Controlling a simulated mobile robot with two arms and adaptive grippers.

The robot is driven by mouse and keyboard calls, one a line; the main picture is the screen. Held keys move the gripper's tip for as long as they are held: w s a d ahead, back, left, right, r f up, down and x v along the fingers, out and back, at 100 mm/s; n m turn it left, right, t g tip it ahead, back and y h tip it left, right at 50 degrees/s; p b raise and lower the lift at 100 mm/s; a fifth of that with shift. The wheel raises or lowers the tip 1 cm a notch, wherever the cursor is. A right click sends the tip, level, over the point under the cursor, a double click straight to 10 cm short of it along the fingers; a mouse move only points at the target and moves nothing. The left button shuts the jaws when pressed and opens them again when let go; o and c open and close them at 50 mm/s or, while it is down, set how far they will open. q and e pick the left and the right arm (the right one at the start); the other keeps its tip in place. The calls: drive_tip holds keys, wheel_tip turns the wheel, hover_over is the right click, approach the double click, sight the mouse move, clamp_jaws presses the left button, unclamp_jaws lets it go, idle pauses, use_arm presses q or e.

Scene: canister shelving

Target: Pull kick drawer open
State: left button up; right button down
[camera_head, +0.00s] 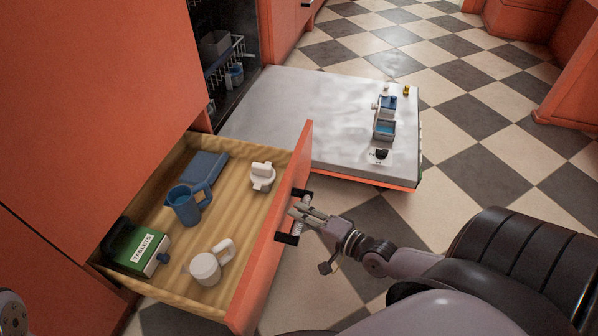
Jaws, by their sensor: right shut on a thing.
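The kick drawer (274,240) is a low wooden drawer with an orange front, and it stands well out from the orange cabinet. Its dark handle (284,239) is on the outer face of the front. My right gripper (299,208) reaches in from the right and is shut on the handle; the fingers partly cover it.
An open dishwasher door (280,100) lies flat just beyond the drawer, close to its far side. A dishwasher rack (226,58) shows inside. The checkered floor (480,165) is open at the right. Orange cabinets (90,90) stand at the left.

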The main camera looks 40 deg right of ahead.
drive_tip(key=shift+f, duration=0.1)
drive_tip(key=c, duration=1.5)
unclamp_jaws()
drive_tip(key=v, duration=1.2)
drive_tip(key=shift+a, duration=0.1)
